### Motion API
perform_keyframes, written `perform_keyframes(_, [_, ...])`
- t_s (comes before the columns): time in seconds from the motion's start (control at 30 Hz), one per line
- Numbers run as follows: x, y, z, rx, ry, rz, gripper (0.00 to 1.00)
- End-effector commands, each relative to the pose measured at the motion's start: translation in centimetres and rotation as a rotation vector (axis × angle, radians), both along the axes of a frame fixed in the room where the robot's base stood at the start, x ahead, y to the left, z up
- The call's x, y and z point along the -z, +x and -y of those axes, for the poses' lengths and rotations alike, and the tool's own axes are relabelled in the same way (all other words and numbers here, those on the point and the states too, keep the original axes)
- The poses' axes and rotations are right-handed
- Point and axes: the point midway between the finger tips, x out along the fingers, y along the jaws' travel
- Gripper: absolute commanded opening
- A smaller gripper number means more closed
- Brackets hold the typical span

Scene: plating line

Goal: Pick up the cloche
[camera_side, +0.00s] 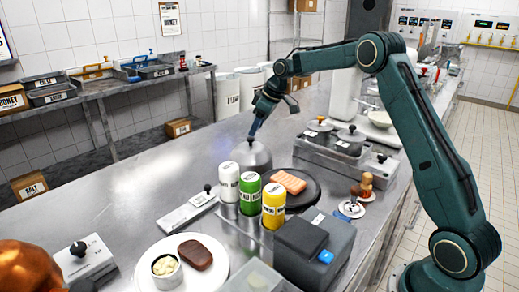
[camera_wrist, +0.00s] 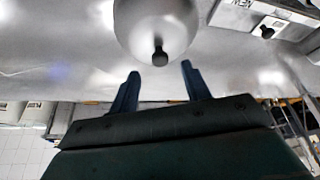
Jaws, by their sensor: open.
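The cloche (camera_side: 250,155) is a grey metal dome standing on the steel counter, behind the bottles in the side view. In the wrist view the cloche (camera_wrist: 155,28) is at the top middle, with its dark knob (camera_wrist: 160,54) toward my fingers. My gripper (camera_wrist: 159,72) is open and empty, its two blue fingers apart with the knob just beyond and between their tips. In the side view my gripper (camera_side: 253,132) points down at the top of the cloche. The side view does not show clearly whether the fingers touch the knob.
White, green and yellow bottles (camera_side: 250,194) stand close in front of the cloche. A dark plate (camera_side: 313,194) with an orange-pink slab is to their right. Lidded pots (camera_side: 350,139) stand further right. A white plate (camera_side: 218,251) with a brown patty is at the front. The counter left of the cloche is clear.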

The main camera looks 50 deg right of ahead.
Motion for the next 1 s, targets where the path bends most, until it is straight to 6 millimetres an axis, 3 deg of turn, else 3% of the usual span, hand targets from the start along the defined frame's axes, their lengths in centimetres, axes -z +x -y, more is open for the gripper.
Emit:
perform_keyframes(0.4, [3.9, 1.6, -0.7, -0.001, -0.001, -0.002, 0.48])
perform_keyframes(0.97, [4.0, 1.7, -0.7, -0.001, -0.002, -0.001, 0.48])
perform_keyframes(1.0, [4.0, 1.7, -0.7, -0.001, -0.002, -0.001, 0.4])
